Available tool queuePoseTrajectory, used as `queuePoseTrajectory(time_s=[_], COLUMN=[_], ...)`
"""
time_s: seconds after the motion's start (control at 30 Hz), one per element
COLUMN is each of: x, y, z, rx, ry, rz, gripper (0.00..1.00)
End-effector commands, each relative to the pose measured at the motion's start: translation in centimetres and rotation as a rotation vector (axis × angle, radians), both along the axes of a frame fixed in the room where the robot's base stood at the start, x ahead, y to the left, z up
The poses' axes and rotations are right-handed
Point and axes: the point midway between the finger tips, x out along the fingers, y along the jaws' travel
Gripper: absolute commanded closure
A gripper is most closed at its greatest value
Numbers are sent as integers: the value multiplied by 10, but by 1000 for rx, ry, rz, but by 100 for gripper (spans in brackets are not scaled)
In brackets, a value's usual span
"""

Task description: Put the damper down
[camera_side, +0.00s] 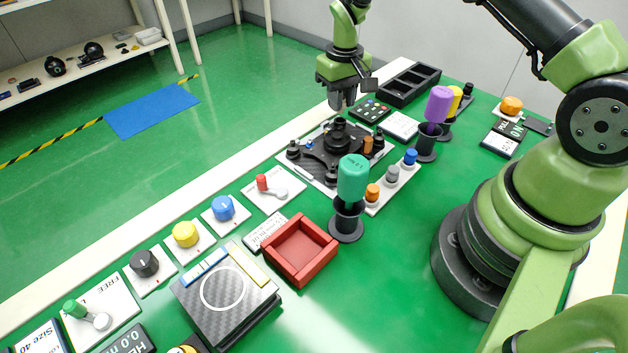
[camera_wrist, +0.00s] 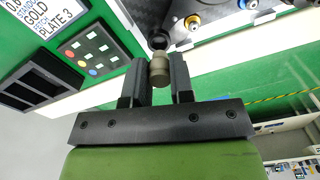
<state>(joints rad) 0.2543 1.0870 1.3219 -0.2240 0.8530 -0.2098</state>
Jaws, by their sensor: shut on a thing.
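My gripper (camera_side: 343,98) hangs near the back edge of the green table, above and behind the black plate assembly. In the wrist view my gripper (camera_wrist: 160,80) is shut on a small tan-grey cylinder, the damper (camera_wrist: 160,72), held between the two dark fingers. A dark round piece (camera_wrist: 158,41) shows just beyond the damper; I cannot tell whether they touch. In the side view the damper cannot be made out between the fingers. The black plate assembly (camera_side: 318,155) carries several dark round posts and lies on a light base.
A dark compartment tray (camera_side: 408,85) and a panel of coloured dots (camera_side: 370,111) stand right of my gripper. A green-topped tool (camera_side: 353,178) and a purple-topped tool (camera_side: 439,104) stand upright in black holders. A red tray (camera_side: 300,250) is empty.

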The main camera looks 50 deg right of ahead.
Motion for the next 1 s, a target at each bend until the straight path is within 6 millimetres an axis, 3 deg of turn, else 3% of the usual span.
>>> queuePoseTrajectory(time_s=[0.17,0.37,0.5,0.7,0.83,1.0], x=[0,-12,-34,-77,-109,-141], y=[30,105,156,218,247,268], z=[7,24,35,51,60,67], rx=[0,1,0,1,1,1], ry=[0,-1,0,0,-1,0], rz=[-75,-302,-487,-754,-916,-1074], gripper=[100,100,100,100,100,100])
